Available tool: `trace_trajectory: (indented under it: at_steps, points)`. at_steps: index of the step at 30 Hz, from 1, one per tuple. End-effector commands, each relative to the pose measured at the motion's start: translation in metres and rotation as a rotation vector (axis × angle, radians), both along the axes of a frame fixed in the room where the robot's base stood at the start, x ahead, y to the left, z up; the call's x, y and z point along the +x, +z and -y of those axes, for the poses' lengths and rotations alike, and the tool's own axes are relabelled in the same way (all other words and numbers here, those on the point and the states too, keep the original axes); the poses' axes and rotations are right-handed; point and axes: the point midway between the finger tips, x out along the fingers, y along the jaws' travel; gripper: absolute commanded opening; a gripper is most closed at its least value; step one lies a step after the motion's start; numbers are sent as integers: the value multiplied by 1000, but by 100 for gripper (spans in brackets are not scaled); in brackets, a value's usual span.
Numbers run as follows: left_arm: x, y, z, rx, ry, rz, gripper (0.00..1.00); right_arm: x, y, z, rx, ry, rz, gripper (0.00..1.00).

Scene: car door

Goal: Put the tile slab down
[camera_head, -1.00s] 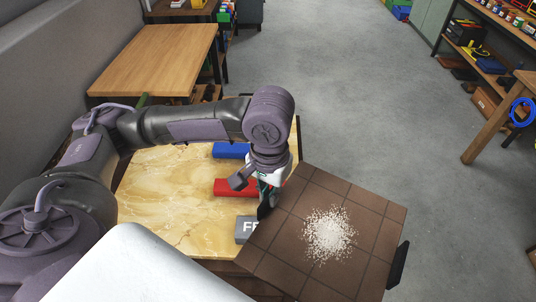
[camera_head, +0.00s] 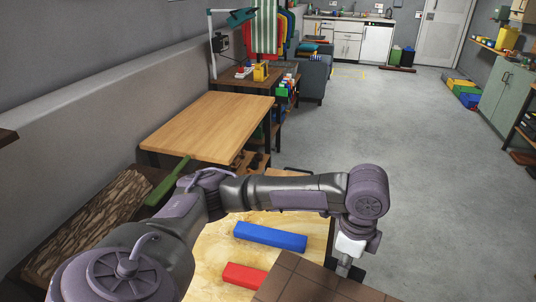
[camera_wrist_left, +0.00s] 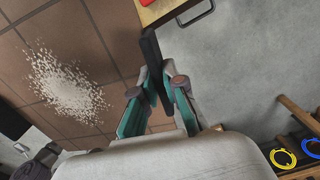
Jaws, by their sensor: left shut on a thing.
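The brown tile slab (camera_head: 308,284) shows only partly at the bottom of the head view. Its grouted top also fills the left of the left wrist view (camera_wrist_left: 100,55), with a heap of white grains (camera_wrist_left: 68,85) on it. My left gripper (camera_head: 345,268) is at the slab's edge. In the left wrist view its fingers (camera_wrist_left: 157,78) are shut on a black handle (camera_wrist_left: 151,50) at that edge. Most of the slab lies below the head view. My right gripper cannot be made out.
A wooden table (camera_head: 210,125) stands behind. Grey floor (camera_head: 430,190) is open to the right. Blue and yellow rings (camera_wrist_left: 284,158) show in the wrist view's lower right.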

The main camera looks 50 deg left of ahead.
Motion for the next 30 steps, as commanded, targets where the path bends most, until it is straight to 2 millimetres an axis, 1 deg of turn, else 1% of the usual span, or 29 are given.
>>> trace_trajectory:
  at_steps: [1, 3, 6, 8, 12, 15, 18, 21, 26, 29, 30]
  points:
    - [4, -1, 0, -1, -76, -2, 0, 15, 0, -1, 2, 0, 23, 40]
    - [10, -4, -2, 1, -198, -5, 0, 27, 1, -2, 4, 0, 43, 40]
    - [18, -7, -4, 3, -371, -12, 0, 32, 0, -2, 5, 0, 51, 40]
    - [22, -10, -5, 4, -476, -15, 0, 30, -1, -1, 4, 0, 47, 40]
    - [32, -15, -8, 4, -713, -25, 0, 19, -3, 1, 1, 0, 31, 40]
    - [38, -18, -10, 3, -864, -33, 0, 9, -4, 3, -3, 0, 16, 40]
    - [42, -21, -12, 3, -986, -39, 0, 4, -5, 4, -5, 0, 7, 40]
    - [45, -23, -13, 2, -1073, -44, 0, 4, -5, 5, -6, 0, 7, 40]
    - [48, -26, -18, 0, -1140, -48, 0, 8, -5, 5, -4, 0, 12, 40]
    - [52, -33, -30, 0, -1148, -51, 0, 11, -4, 4, -4, 0, 17, 40]
    - [54, -38, -37, 1, -1145, -52, 0, 12, -3, 4, -4, 0, 19, 40]
